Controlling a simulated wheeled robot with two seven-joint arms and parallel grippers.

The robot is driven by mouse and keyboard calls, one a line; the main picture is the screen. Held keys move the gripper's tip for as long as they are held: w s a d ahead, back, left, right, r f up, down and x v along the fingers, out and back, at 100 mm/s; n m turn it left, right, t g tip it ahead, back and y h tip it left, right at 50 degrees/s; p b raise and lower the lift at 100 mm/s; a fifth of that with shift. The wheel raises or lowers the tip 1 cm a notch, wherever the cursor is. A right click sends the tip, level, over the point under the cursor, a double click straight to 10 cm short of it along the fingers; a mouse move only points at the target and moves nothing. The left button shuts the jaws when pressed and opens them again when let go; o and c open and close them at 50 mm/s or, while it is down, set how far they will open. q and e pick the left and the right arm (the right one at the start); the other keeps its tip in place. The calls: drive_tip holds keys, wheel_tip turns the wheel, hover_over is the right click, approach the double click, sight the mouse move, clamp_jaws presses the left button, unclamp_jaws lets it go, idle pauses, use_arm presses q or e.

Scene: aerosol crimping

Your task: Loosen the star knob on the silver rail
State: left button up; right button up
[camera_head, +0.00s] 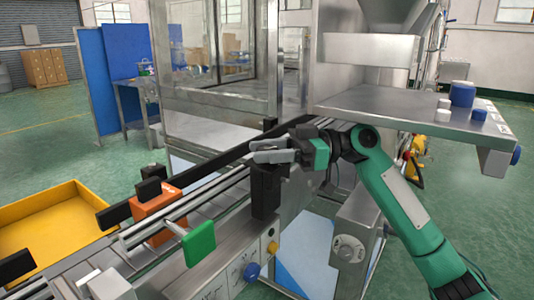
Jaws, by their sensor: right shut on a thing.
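My right gripper (262,151) reaches in from the right over the conveyor, at the upper end of the silver rail (215,190). Its grey fingers are shut above a dark upright block (265,192). What lies between the fingers is small and mostly hidden; by its place on the rail it seems to be the star knob, but its shape cannot be made out. My left gripper is not in view.
An orange block (157,210) and a green block on a rod (198,243) stand along the conveyor. A yellow tray (45,218) lies left. A metal shelf (400,105) with a blue cap (462,93) juts out above my right arm. A glazed machine frame stands behind.

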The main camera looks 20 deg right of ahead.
drive_tip(key=shift+r+n+g, duration=0.1)
drive_tip(key=shift+n+g, duration=0.2)
drive_tip(key=shift+g, duration=0.1)
drive_tip(key=o, duration=1)
drive_tip(key=shift+d, duration=0.15)
drive_tip(key=d, duration=1.3)
drive_tip(key=shift+s+d, duration=0.3)
drive_tip(key=shift+s, duration=0.1)
